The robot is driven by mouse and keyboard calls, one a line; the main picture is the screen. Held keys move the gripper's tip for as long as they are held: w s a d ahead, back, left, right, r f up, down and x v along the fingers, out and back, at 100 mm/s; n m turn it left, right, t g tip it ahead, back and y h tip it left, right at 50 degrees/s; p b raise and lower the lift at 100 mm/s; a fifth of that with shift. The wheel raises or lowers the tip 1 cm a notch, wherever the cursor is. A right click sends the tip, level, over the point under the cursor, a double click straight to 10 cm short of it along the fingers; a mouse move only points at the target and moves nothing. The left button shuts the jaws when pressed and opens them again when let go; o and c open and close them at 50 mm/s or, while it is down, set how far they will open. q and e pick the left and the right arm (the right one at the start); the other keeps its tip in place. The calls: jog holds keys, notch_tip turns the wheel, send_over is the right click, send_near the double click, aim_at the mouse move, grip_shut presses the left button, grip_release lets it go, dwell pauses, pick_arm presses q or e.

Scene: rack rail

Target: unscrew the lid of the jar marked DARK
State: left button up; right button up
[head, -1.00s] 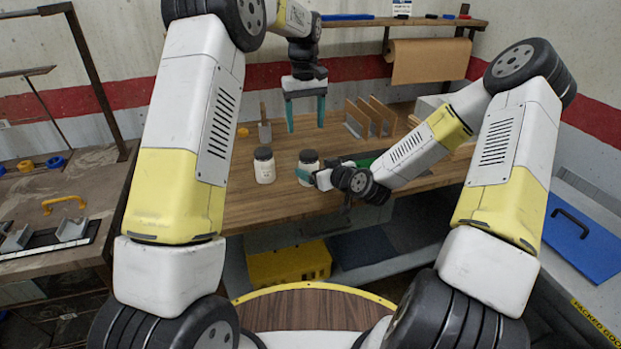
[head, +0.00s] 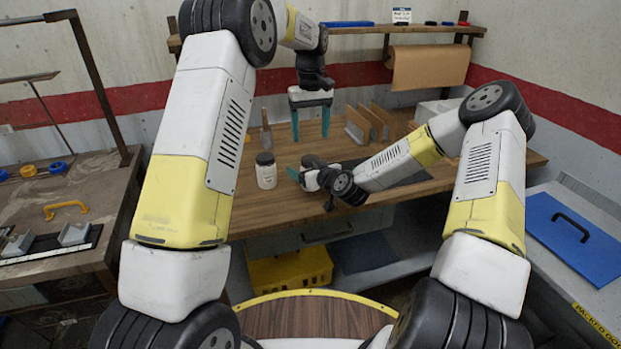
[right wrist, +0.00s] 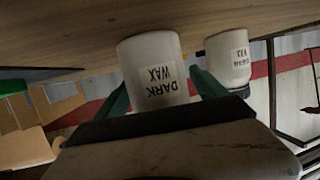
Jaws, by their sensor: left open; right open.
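The jar marked DARK WAX (right wrist: 152,72) is white and appears upside down in the right wrist view. It stands between the teal fingers of my right gripper (right wrist: 162,92), which is open around it; its lid is hidden behind the gripper body. My left gripper (head: 311,122) is open and empty, pointing down above the bench, beyond the jars.
The wooden bench (head: 225,213) has free room at its front left. A scraper-like tool (head: 266,138) stands at the back, and upright wooden dividers (head: 371,122) are right of my left gripper. A shelf (head: 355,30) runs above. A yellow crate (head: 290,272) sits below.

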grip_shut()
dwell(0.3)
